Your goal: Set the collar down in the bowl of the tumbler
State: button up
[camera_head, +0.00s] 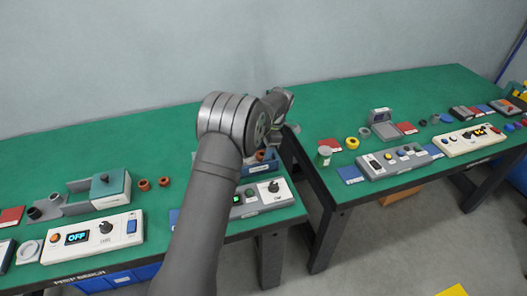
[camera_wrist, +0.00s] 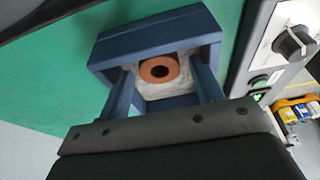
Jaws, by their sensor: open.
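In the wrist view a reddish-brown collar (camera_wrist: 159,69), a short ring with a dark bore, lies on whitish, rough material inside a blue open box (camera_wrist: 148,38). I cannot tell whether this box is the tumbler's bowl. My gripper (camera_wrist: 164,88) is open, with its two fingers reaching to the box, one on each side of the collar and apart from it. In the head view the blue box (camera_head: 273,166) is mostly hidden behind my arm, with a bit of the collar (camera_head: 260,155) showing.
Two similar reddish-brown rings (camera_head: 153,183) stand on the left green bench beside a green-topped box (camera_head: 110,188). A gap separates the left bench from the right one (camera_head: 330,105).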

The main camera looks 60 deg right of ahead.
jog(key=v, duration=1.1)
jog(key=shift+r, duration=0.3)
jog(key=shift+s+f, duration=0.1)
jog(key=x, duration=1.2)
jog(key=shift+f, duration=0.1)
notch_tip(320, 180, up, 3)
jog(key=shift+d+r, duration=0.1)
jog(key=shift+r, duration=0.55)
jog(key=shift+f, duration=0.1)
